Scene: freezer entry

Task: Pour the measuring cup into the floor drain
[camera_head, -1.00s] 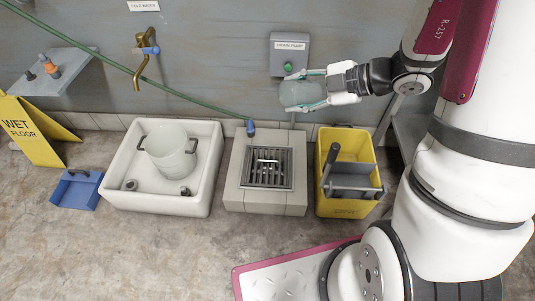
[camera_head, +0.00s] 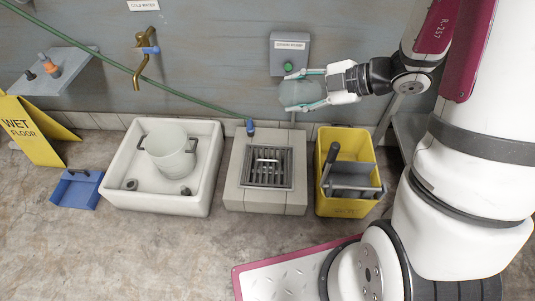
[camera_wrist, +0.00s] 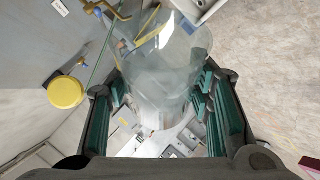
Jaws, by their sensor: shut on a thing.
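The measuring cup (camera_head: 296,92) is a clear, pale vessel held in the air in front of the wall, above and slightly right of the floor drain. My gripper (camera_head: 289,92) is shut on it, with a teal-padded finger on either side. In the wrist view the see-through cup (camera_wrist: 165,60) stands between the two fingers. I cannot tell its exact tilt or how much liquid it holds. The floor drain (camera_head: 267,167) is a dark grate with a light bar across it, set in a raised pale tiled block.
A white basin (camera_head: 118,190) holding a translucent bucket (camera_head: 168,155) stands left of the drain. A yellow mop bucket (camera_head: 345,206) stands right. A green hose (camera_head: 175,92) ends in a blue nozzle behind the drain. The pump box (camera_head: 289,58) is on the wall. Floor in front is clear.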

